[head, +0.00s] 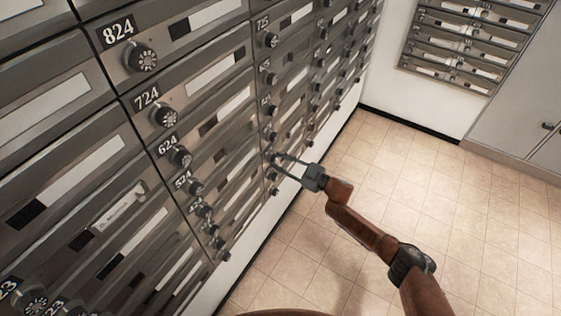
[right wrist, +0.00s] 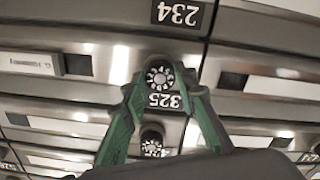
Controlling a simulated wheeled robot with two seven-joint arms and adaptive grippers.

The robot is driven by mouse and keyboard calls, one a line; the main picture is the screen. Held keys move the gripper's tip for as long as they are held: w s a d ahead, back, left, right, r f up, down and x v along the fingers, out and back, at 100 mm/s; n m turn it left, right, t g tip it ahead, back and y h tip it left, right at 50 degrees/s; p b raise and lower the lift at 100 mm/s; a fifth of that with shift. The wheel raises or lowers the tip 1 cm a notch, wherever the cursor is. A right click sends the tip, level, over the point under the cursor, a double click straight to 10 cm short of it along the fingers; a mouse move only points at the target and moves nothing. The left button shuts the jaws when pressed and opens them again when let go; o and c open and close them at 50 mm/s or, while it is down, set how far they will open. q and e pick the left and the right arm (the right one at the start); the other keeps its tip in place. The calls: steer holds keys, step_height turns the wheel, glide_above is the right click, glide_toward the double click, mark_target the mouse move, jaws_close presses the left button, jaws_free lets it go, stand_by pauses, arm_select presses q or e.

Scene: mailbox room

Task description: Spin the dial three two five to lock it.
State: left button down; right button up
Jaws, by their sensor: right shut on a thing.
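The dial of box 325 (right wrist: 158,78) is a dark round knob with a pale marked face, in the middle of the right wrist view. Its number plate (right wrist: 167,101) appears upside down just below it. My right gripper (right wrist: 160,72) has one finger on each side of this dial and is shut on it. In the head view my right gripper (head: 275,159) reaches from the right to a low dial in the second column of boxes; the fingers partly hide that dial. My left gripper is not in view.
The wall of grey mailboxes (head: 222,92) has dials, number plates and slots close around my gripper. Another dial (right wrist: 152,140) sits below the held one in the wrist view. The tiled floor (head: 450,200) is clear. More mailboxes (head: 462,45) hang on the far wall.

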steer(key=m, duration=0.3)
steer(key=shift+m, duration=0.3)
steer(key=shift+m+p, duration=0.4)
steer(key=shift+m, duration=1)
steer(key=o, duration=1.2)
steer(key=shift+c, duration=0.2)
